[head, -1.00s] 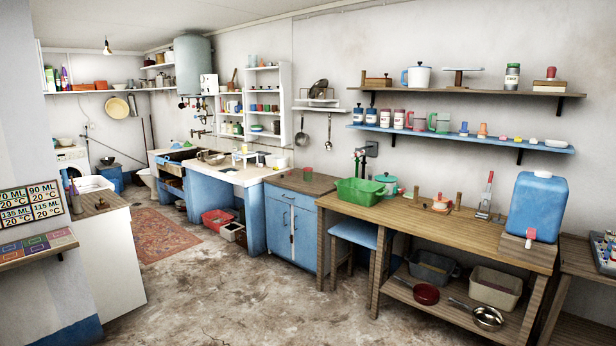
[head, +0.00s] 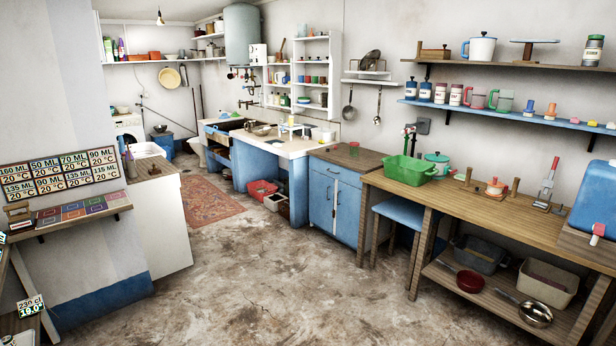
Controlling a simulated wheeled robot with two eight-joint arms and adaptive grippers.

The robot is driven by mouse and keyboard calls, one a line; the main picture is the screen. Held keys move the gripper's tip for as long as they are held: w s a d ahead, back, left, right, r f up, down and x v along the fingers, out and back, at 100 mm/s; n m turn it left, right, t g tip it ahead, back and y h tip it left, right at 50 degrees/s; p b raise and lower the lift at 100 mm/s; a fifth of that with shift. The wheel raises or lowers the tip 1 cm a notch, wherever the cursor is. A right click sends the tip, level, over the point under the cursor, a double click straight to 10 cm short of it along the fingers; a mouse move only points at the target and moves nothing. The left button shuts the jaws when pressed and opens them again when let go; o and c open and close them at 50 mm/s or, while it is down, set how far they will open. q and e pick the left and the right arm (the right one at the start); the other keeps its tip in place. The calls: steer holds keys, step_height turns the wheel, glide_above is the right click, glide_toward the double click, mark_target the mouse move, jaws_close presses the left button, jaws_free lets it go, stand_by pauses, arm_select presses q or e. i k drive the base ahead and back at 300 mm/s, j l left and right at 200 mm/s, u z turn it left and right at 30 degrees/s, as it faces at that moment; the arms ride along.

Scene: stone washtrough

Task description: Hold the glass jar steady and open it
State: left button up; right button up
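No glass jar can be told for certain in the head view. Several small lidded jars (head: 440,93) stand on the left part of the blue shelf below. Whether any of them is glass is too small to tell. Neither of my grippers is in view.
A wooden workbench (head: 465,207) along the right wall bears a green basin (head: 409,170), a teal pot (head: 437,161) and a blue water container (head: 598,200). A blue stool (head: 402,212) is by the bench. The concrete floor (head: 270,270) in the middle is clear.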

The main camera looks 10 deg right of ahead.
mark_target(353, 151)
steer(key=i+l+z, duration=0.1)
steer(key=i+z, duration=0.4)
steer(key=i, duration=2.15)
steer(key=i+u, duration=0.15)
steer(key=i, duration=0.4)
steer(key=i+l+u, duration=0.2)
steer(key=i, duration=0.35)
steer(key=i+l+u, duration=0.15)
steer(key=i, duration=0.4)
steer(key=i+l+u, duration=0.2)
steer(key=i, duration=0.35)
steer(key=i+l+u, duration=0.15)
steer(key=i+l, duration=0.35)
